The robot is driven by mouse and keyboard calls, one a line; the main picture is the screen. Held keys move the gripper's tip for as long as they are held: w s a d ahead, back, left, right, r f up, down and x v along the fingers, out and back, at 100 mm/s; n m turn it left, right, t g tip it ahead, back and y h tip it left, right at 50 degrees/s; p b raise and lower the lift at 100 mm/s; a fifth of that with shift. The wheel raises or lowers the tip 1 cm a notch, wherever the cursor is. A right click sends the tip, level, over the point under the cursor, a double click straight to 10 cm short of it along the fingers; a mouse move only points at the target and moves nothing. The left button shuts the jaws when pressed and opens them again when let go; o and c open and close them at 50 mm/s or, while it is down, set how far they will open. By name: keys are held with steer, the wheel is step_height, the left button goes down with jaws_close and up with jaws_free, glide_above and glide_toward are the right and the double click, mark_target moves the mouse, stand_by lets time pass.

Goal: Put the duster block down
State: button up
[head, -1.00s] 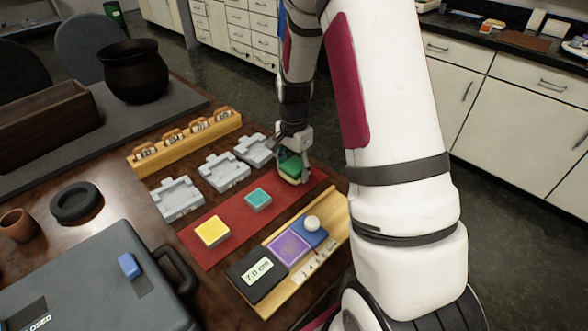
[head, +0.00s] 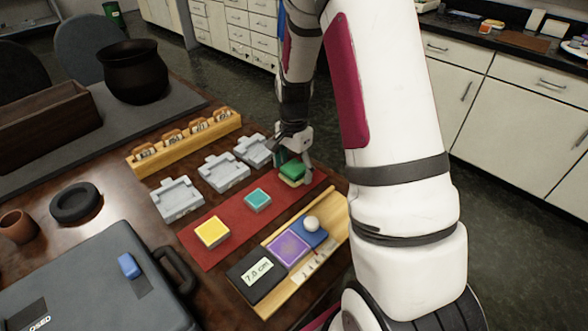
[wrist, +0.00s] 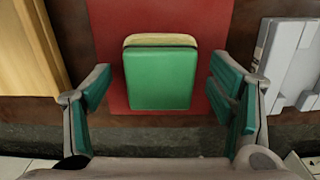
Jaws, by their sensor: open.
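The duster block (head: 292,171) has a green top and a yellowish layer under it. It sits at the far right end of the red mat (head: 200,250). In the wrist view the duster block (wrist: 161,78) lies flat on the red mat (wrist: 215,25), between and ahead of my fingers. My gripper (head: 295,178) is at the block in the head view. In the wrist view my gripper (wrist: 163,105) is open, with a gap between each teal finger pad and the block.
A yellow block (head: 212,232) and a teal block (head: 257,200) stand on the mat. Grey trays (head: 223,171) line its far side. A grey case (head: 90,285) is front left.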

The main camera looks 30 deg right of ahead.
mark_target(294, 167)
steer(key=s+a+r+n+p, duration=0.1)
steer(key=s+a+r+n, duration=0.1)
steer(key=r, duration=0.7)
steer(key=s+a+r+n, duration=0.1)
steer(key=s+a+r, duration=0.15)
steer(key=r, duration=0.65)
steer(key=s+a+r+n, duration=0.2)
steer(key=s+a+n, duration=0.1)
steer(key=s, duration=0.5)
steer(key=s+a+r+n+t, duration=0.1)
steer(key=s+a+r+n, duration=0.2)
steer(key=s, duration=0.5)
steer(key=s+a+r+n+t, duration=0.1)
steer(key=s+a+r+n, duration=0.1)
steer(key=s+a+n, duration=0.3)
steer(key=s+n, duration=0.1)
steer(key=s, duration=0.3)
steer(key=shift+r+n, duration=0.15)
steer(key=shift+n, duration=0.25)
steer(key=shift+w+r, duration=0.1)
